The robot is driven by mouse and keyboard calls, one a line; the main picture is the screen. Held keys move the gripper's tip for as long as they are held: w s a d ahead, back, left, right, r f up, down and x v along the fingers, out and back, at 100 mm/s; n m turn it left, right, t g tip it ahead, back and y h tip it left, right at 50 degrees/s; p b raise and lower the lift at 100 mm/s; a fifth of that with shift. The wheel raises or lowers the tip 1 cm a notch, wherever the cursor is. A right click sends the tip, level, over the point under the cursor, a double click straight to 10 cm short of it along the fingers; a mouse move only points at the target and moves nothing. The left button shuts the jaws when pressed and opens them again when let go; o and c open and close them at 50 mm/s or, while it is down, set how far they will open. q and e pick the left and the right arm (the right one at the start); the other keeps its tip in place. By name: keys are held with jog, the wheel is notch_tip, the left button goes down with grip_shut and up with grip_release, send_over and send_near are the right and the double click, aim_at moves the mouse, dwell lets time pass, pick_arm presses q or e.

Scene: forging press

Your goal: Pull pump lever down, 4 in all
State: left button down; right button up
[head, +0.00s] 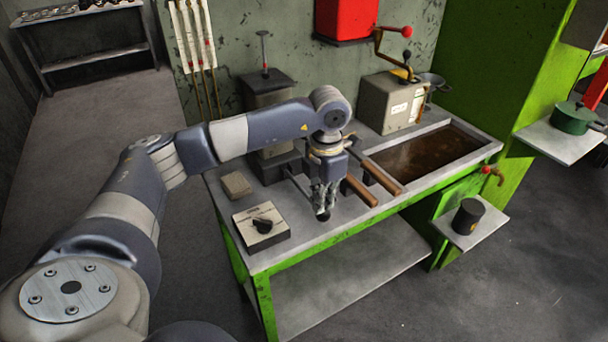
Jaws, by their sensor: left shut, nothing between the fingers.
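My left gripper (323,200) points down over the front of the grey bench top. Its fingers are shut with nothing seen between them. A thin dark rod (298,184), which looks like the pump lever, runs from the grey press block (274,167) down and forward toward the fingertips. A dark round knob (323,216) shows right at the fingertips; I cannot tell whether they touch it. My left arm hides part of the press, whose upper block (268,88) stands behind it. My right gripper is not in view.
Two wooden handles (361,191) stick out just right of the gripper. A switch box (261,226) and a tan block (236,185) lie left on the bench. A grey cranked box (390,101) and a brown-filled trough (430,157) are at the right.

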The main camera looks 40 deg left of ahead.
pick_arm(q)
notch_tip(320, 180, up, 11)
jog(key=a+p, duration=0.1)
jog(key=p, duration=0.5)
jog(key=shift+w+a+f, duration=0.2)
jog(key=shift+w+a, duration=0.2)
dwell(0.3)
